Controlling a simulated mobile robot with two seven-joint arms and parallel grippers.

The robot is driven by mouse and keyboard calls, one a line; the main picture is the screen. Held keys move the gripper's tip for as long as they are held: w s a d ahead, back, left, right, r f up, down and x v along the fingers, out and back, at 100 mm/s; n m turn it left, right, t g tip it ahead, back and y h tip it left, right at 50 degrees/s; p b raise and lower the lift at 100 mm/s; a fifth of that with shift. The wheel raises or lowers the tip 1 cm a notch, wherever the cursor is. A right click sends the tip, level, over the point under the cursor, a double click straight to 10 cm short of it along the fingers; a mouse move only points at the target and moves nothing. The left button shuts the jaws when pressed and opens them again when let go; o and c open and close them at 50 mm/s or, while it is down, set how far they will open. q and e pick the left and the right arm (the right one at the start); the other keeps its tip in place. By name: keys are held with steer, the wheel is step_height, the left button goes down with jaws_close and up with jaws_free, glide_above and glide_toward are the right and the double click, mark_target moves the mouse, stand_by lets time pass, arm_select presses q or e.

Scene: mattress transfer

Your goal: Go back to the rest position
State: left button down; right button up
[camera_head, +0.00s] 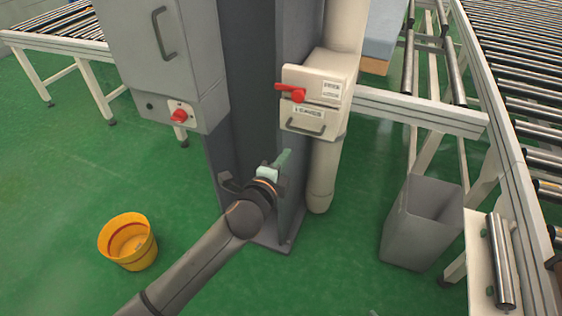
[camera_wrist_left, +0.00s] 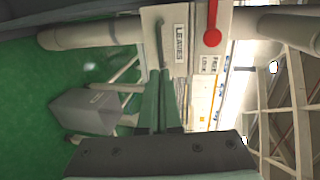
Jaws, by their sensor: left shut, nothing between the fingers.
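My left gripper (camera_head: 284,160) is in front of the dark grey column, below the white switch box (camera_head: 314,95) with a red handle (camera_head: 290,91). Its green fingers are shut with nothing between them. In the left wrist view the shut fingers (camera_wrist_left: 162,118) point towards the box, which shows sideways with its label and red handle (camera_wrist_left: 212,37). I cannot tell whether the fingertips touch the box. My right gripper is in neither view.
A grey cabinet (camera_head: 160,50) with a red knob stands left of the column (camera_head: 248,100). A yellow bucket (camera_head: 128,241) sits on the green floor at left. A grey bin (camera_head: 422,222) and a roller conveyor (camera_head: 520,70) stand at right. Open floor lies around the bucket.

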arm_select(q)
steer(key=s+a+f+n+g, duration=0.2)
steer(key=s+a+f+n, duration=0.3)
steer(key=s, duration=0.4)
steer(key=s+a+f+n+g+y, duration=0.1)
steer(key=s+a+f+n, duration=0.3)
steer(key=s+f+n, duration=0.4)
steer(key=s+a+f+n+g+y, duration=0.1)
steer(key=s+a+f+n, duration=0.4)
steer(key=s+f, duration=0.5)
steer(key=shift+s+a+f+n+g, duration=0.25)
steer(key=shift+s+a+n+g, duration=0.1)
steer(key=shift+s+n+g, duration=0.45)
